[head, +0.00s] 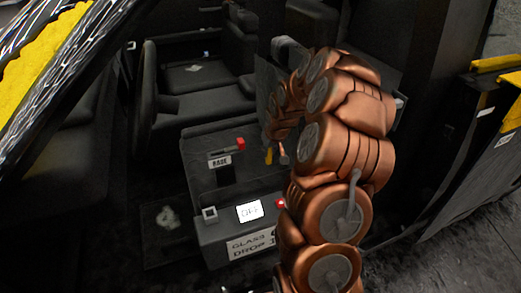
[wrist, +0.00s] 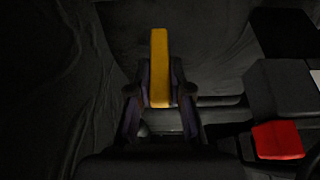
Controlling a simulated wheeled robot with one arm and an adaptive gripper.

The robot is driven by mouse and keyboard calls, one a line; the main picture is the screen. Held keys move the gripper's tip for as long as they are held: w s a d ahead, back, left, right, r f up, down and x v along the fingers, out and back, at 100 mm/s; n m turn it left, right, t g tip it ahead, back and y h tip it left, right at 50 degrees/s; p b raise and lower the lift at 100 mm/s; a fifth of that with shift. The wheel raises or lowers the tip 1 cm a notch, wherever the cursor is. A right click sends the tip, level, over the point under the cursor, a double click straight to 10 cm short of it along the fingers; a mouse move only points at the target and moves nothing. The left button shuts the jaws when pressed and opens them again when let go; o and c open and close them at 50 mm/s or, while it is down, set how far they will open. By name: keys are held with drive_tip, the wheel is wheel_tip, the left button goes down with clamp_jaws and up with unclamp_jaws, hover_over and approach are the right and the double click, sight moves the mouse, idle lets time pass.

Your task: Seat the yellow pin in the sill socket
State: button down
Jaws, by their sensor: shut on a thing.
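The yellow pin (wrist: 160,60) is a long yellow bar held between the two dark fingers of my gripper (wrist: 157,95) in the wrist view, pointing away from the palm. In the head view the pin (head: 268,156) is a small yellow piece hanging below my gripper (head: 276,150), off to the right of the red knob. A light-rimmed square opening (head: 210,214), which looks like the socket, sits on the left end of the dark box at lower centre. The pin is above and to the right of it, well apart. No socket can be made out in the wrist view.
A dark block with a red knob (head: 240,143) and a "RAGE"-like label (head: 220,162) stands behind the box. The box carries a white screen (head: 249,210), a red button (head: 280,203) and a "GLASS DROP" sign (head: 250,244). A red block (wrist: 278,140) shows in the wrist view.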

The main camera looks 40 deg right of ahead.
drive_tip(key=shift+w+d+f, duration=0.1)
drive_tip(key=shift+w+f, duration=0.55)
drive_tip(key=shift+w, duration=0.35)
drive_tip(key=shift+w+d+f, duration=0.1)
drive_tip(key=shift+w+f, duration=0.6)
drive_tip(key=shift+w, duration=0.25)
drive_tip(key=shift+w+d+f, duration=0.1)
drive_tip(key=shift+w+f, duration=0.55)
drive_tip(key=shift+w, duration=0.35)
drive_tip(key=shift+f, duration=0.15)
drive_tip(key=c, duration=1.1)
unclamp_jaws()
